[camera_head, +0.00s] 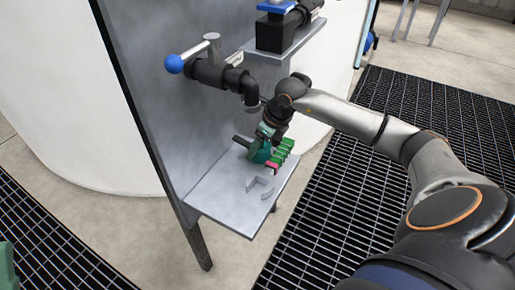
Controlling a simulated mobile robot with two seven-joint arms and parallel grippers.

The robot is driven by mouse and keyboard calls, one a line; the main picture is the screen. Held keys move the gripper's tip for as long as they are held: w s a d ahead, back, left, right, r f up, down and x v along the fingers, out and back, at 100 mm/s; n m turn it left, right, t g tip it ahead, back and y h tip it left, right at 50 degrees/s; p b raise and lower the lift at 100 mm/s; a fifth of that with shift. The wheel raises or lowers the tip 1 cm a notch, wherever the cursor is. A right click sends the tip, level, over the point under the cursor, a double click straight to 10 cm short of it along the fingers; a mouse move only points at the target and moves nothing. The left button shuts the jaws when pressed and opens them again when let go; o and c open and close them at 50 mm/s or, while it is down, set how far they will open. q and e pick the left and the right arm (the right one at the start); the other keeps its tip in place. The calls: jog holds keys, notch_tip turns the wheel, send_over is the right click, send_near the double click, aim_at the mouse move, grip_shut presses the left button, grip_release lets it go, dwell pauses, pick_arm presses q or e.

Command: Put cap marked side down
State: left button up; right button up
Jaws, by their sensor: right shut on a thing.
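My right gripper (273,158) has teal and green parts and is low over the grey metal shelf (226,203). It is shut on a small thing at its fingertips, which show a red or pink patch. I cannot make out the held thing's shape or any mark, so I cannot tell whether it is the cap. A short black piece sticks out to the left of the gripper. A pale grey bracket (262,186) stands on the shelf just in front of the fingers. A green part at the lower left edge may be my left gripper (7,268); its fingers are hidden.
A black pipe elbow (240,82) and a valve with a blue knob (174,64) stick out from the upright grey panel above the shelf. An upper shelf (285,45) holds a black fitting. The front of the lower shelf is bare. Dark floor grating lies around.

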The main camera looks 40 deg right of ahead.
jog(key=shift+r, duration=0.1)
jog(key=o, duration=1.5)
jog(key=shift+r, duration=0.15)
pick_arm(q)
jog(key=r+p, duration=0.1)
jog(key=r, duration=0.1)
jog(key=r+p, duration=0.1)
jog(key=p, duration=0.1)
jog(key=shift+s+a+r+m, duration=0.1)
jog(key=shift+a+r+m, duration=0.1)
jog(key=shift+r+m, duration=0.2)
pick_arm(e)
jog(key=v, duration=1.1)
jog(key=shift+s+r, duration=0.3)
